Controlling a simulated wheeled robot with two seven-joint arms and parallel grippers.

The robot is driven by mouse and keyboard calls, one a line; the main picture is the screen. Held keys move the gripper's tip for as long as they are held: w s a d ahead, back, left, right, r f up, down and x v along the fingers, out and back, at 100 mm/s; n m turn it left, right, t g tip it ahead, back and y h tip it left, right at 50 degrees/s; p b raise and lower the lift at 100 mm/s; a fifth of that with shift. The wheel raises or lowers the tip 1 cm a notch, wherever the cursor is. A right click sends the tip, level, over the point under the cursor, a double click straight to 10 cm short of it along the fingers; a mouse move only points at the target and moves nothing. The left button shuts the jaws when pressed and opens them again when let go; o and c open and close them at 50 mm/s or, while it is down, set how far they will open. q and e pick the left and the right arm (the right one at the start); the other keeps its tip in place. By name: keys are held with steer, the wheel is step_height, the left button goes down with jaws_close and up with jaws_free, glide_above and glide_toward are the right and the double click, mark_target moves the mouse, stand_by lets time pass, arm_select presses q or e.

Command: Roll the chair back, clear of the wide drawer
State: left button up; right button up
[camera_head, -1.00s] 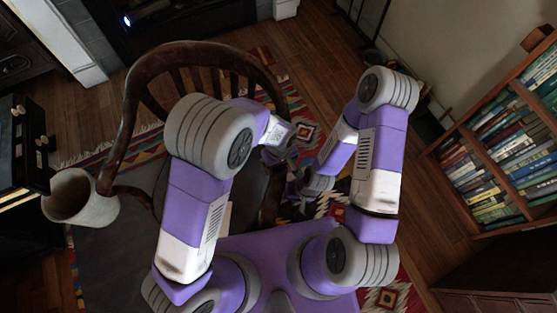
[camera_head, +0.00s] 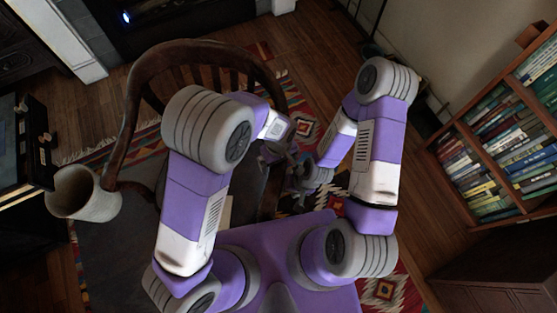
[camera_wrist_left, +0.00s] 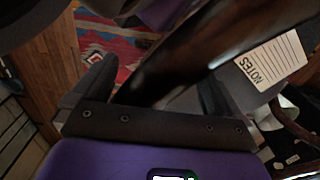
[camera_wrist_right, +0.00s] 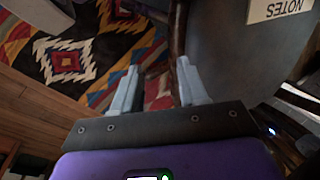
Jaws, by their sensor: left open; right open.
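The dark wooden chair (camera_head: 200,48), with its curved spindle back, stands in front of me in the head view. My arms hide much of its seat and near side. My left gripper (camera_head: 280,150) is at the chair's right side. In the left wrist view, a dark wooden chair rail (camera_wrist_left: 185,55) runs between its open fingers (camera_wrist_left: 152,95). My right gripper (camera_head: 308,182) is lower and nearer to me. In the right wrist view, dark chair wood (camera_wrist_right: 178,35) shows beyond its open fingers (camera_wrist_right: 157,88). Contact cannot be told. I cannot make out the wide drawer.
A patterned rug (camera_head: 305,130) lies under the chair. A pale bin (camera_head: 83,195) stands at left. A bookcase (camera_head: 480,165) and a dark wooden cabinet (camera_head: 490,280) are at right. A NOTES sheet (camera_wrist_left: 272,62) lies on a grey surface. Wood floor (camera_head: 320,60) shows beyond the chair.

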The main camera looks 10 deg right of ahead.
arm_select(q)
step_height(320, 180, up, 6)
steer(key=p, duration=0.3)
steer(key=shift+s+d+f+p, duration=0.1)
steer(key=shift+f+p, duration=0.1)
steer(key=shift+p, duration=0.15)
steer(key=shift+f, duration=0.1)
